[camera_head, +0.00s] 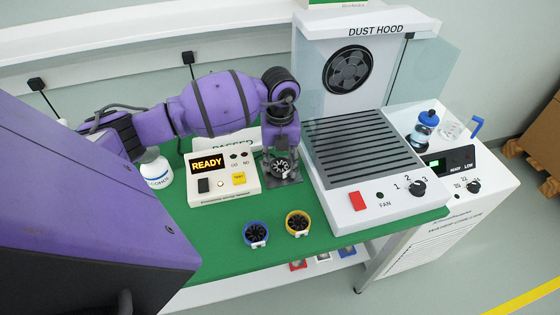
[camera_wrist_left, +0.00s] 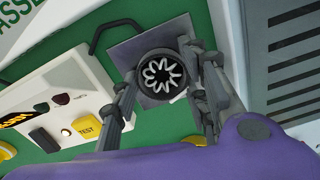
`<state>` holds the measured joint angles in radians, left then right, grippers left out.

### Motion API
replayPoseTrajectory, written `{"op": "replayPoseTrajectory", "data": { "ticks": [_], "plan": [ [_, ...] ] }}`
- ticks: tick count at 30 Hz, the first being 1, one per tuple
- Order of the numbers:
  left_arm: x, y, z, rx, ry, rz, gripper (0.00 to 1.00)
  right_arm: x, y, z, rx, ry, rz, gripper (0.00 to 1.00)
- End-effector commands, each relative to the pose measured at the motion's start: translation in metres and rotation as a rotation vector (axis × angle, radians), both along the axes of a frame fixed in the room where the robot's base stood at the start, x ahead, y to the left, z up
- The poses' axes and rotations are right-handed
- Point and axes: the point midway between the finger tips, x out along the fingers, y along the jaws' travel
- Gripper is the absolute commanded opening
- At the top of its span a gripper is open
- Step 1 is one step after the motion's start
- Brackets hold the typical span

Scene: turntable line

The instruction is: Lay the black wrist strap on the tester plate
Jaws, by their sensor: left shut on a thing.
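The black wrist strap (camera_wrist_left: 163,78) is a round dark ring with a pale wavy inside. My left gripper (camera_wrist_left: 165,66) is shut on it, one finger on each side. The tester plate (camera_wrist_left: 124,50) is a grey square behind the strap in the left wrist view. In the head view the strap (camera_head: 281,167) is over the plate (camera_head: 293,181), beside the tester box (camera_head: 222,190), whose display reads READY. I cannot tell whether the strap touches the plate. My right gripper is not in view.
A blue strap (camera_head: 255,235) and a yellow strap (camera_head: 298,223) lie on the green mat (camera_head: 215,245) in front. The slatted dust hood bench (camera_head: 362,160) stands close on the right. A white bottle (camera_head: 156,169) is left of the tester.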

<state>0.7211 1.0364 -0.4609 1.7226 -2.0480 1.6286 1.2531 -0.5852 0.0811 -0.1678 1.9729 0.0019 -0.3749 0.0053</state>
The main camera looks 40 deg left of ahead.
Motion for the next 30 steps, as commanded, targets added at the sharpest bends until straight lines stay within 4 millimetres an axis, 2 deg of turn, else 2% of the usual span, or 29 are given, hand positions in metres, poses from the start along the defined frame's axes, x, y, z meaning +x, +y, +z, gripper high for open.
{"op": "replayPoseTrajectory", "data": {
  "ticks": [5, 6, 10, 19, 22, 26, 30],
  "plan": [
    [0.000, 0.000, -0.004, 0.000, 0.001, 0.000, 0.17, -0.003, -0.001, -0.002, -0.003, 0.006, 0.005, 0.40],
    [0.000, 0.000, -0.004, 0.000, 0.001, 0.000, 0.43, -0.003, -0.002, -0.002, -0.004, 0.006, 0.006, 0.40],
    [0.000, 0.000, -0.003, 0.001, 0.001, 0.001, 0.60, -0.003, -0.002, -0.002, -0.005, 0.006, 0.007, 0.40],
    [0.000, 0.000, -0.003, 0.000, 0.000, 0.001, 0.60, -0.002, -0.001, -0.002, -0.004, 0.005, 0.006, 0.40],
    [0.000, 0.000, 0.003, -0.001, -0.002, 0.001, 0.60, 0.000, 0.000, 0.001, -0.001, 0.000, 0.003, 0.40],
    [0.001, 0.000, 0.021, 0.000, -0.004, 0.001, 0.60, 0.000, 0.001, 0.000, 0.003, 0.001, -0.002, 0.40],
    [0.002, 0.000, 0.051, 0.002, -0.005, 0.000, 0.60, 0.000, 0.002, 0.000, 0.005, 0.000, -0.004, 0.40]
  ]
}}
